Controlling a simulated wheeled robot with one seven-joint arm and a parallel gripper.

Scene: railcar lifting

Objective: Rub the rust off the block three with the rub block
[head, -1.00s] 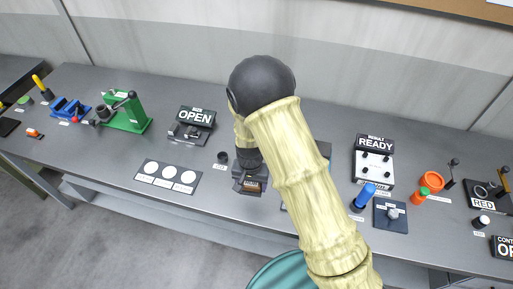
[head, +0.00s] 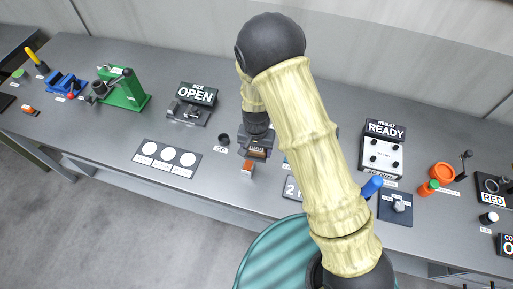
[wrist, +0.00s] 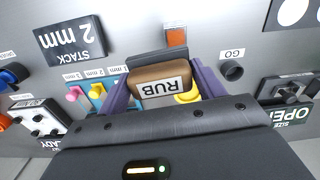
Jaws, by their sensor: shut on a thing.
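My gripper (wrist: 164,88) is shut on the rub block (wrist: 160,84), a brown block with a white RUB label, seen upside-down in the wrist view. In the head view my gripper (head: 257,150) is over the bench, left of centre. A small block with a rust-orange top (head: 247,168) is just in front of my gripper, and it also shows in the wrist view (wrist: 176,37), beyond the rub block. I cannot read a number on it. In the wrist view the rub block looks apart from it.
A GO button (head: 222,139) and the OPEN size gauge (head: 192,104) are to the left. A plate with white circles (head: 168,158) lies front left. The 2 mm stack sign (wrist: 72,40) and colored pegs (wrist: 84,94) are close by. The READY box (head: 382,150) is right.

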